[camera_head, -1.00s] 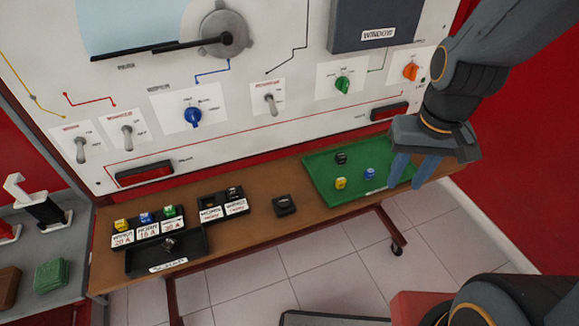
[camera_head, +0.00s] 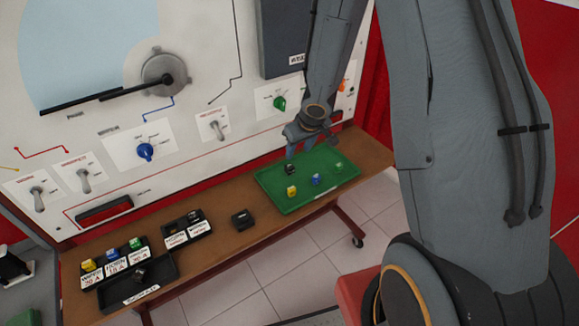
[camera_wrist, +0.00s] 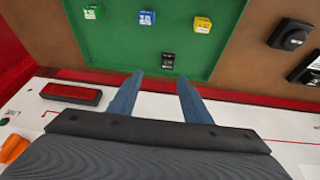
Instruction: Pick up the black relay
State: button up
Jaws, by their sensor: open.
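The black relay (camera_head: 290,169) sits in the back left part of the green tray (camera_head: 275,195). It also shows in the wrist view (camera_wrist: 168,60) as a small dark block near the tray's edge, just beyond my fingertips. My gripper (camera_head: 300,150) is above the back edge of the tray, close to the relay. In the wrist view my two blue fingers (camera_wrist: 160,77) are apart with nothing between them.
The tray also holds a yellow block (camera_head: 292,192), a blue block (camera_head: 316,179) and a green block (camera_head: 339,167). A black socket (camera_head: 242,219) stands on the brown bench left of the tray. The white panel (camera_head: 225,160) with switches rises behind the bench.

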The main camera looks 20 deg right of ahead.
aim_at(290, 166)
jog(key=shift+y, duration=0.4)
jog(key=x, duration=0.3)
jog(key=b+x, duration=0.1)
jog(key=shift+a+f, duration=0.25)
jog(key=shift+a, duration=0.15)
jog(key=x, duration=0.1)
jog(key=b+x, duration=0.1)
jog(key=x, duration=0.2)
jog(key=shift+s+f+b, duration=0.15)
jog(key=shift+s+b, duration=0.15)
jog(key=shift+b, duration=0.05)
jog(key=shift+w+a+f, duration=0.1)
jog(key=shift+w+f, duration=0.15)
jog(key=shift+f, duration=0.3)
jog(key=shift+c, duration=0.3)
jog(key=c, duration=1.1)
